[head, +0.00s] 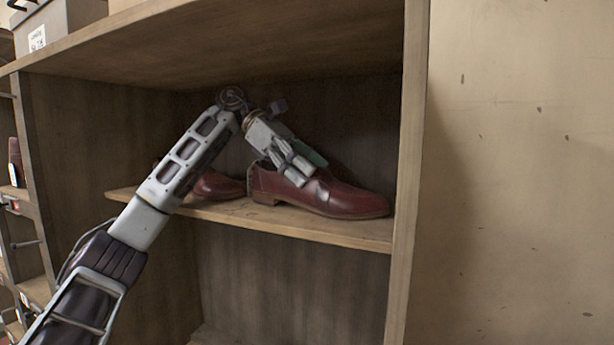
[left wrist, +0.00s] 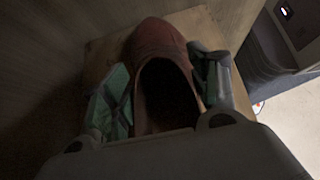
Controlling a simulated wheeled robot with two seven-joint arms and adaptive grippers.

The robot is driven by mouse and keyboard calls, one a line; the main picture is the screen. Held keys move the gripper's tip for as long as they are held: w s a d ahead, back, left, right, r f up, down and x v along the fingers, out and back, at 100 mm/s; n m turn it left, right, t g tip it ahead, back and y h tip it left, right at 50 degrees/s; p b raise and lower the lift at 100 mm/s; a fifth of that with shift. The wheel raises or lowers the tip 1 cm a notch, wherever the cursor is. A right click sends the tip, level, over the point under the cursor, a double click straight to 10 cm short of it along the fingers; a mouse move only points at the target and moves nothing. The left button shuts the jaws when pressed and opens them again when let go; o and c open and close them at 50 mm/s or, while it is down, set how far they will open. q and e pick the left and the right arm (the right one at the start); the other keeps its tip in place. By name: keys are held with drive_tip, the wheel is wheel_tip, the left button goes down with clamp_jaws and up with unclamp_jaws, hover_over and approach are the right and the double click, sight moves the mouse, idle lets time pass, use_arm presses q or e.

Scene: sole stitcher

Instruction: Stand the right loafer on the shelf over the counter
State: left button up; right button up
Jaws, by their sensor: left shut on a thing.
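A dark red loafer (head: 335,197) is upright on a wooden shelf (head: 290,222) inside an open cabinet, toe to the right. My left gripper (head: 300,170) reaches down over it and is shut on its upper, covering part of it. In the left wrist view the loafer (left wrist: 160,45) sits between the two green-padded fingers (left wrist: 165,92), its dark opening facing the camera. A second dark red shoe (head: 215,187) is on the same shelf to the left, partly hidden behind my left arm. My right gripper is not in view.
The cabinet's right side panel (head: 409,170) stands close to the loafer's toe. A wooden board (head: 230,40) closes the space above. Grey boxes (head: 50,25) sit on top at the left. Another rack (head: 25,235) with shoes is at the far left.

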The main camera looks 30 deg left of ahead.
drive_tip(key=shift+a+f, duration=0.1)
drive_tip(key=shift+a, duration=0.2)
use_arm(q)
drive_tip(key=o, duration=1.8)
drive_tip(key=shift+f, duration=0.1)
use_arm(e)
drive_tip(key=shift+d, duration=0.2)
